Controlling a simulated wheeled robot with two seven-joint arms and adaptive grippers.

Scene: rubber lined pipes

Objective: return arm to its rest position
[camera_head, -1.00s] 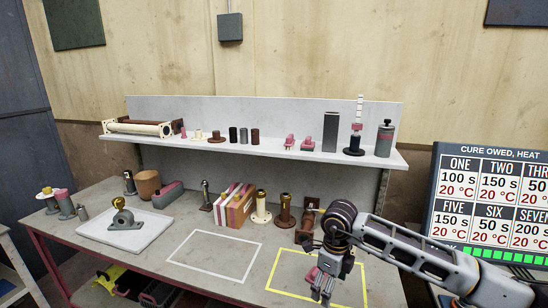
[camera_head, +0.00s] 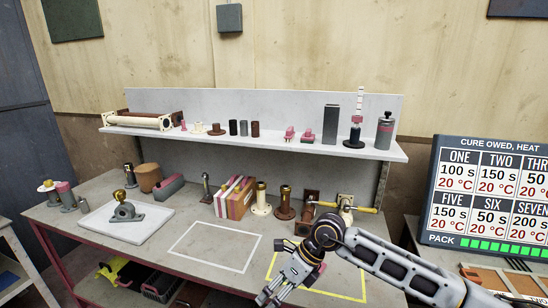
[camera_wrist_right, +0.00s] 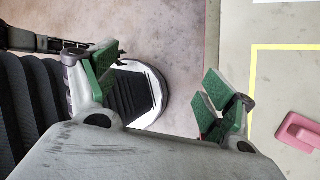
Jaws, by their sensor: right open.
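My right arm comes in from the lower right in the head view. Its gripper (camera_head: 274,291) hangs over the front edge of the bench (camera_head: 190,222), to the left of the yellow outlined square (camera_head: 350,284). In the right wrist view the gripper (camera_wrist_right: 160,85) has its green-padded fingers wide apart with nothing between them. Below the fingers I see the floor and a dark ribbed round part with a white rim. My left gripper is not in view.
A pink piece (camera_wrist_right: 298,132) lies inside the yellow square. A white outlined square (camera_head: 222,245) is empty. Pipes and fittings stand along the back of the bench and on the shelf (camera_head: 270,145). A cure board (camera_head: 485,200) stands at the right.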

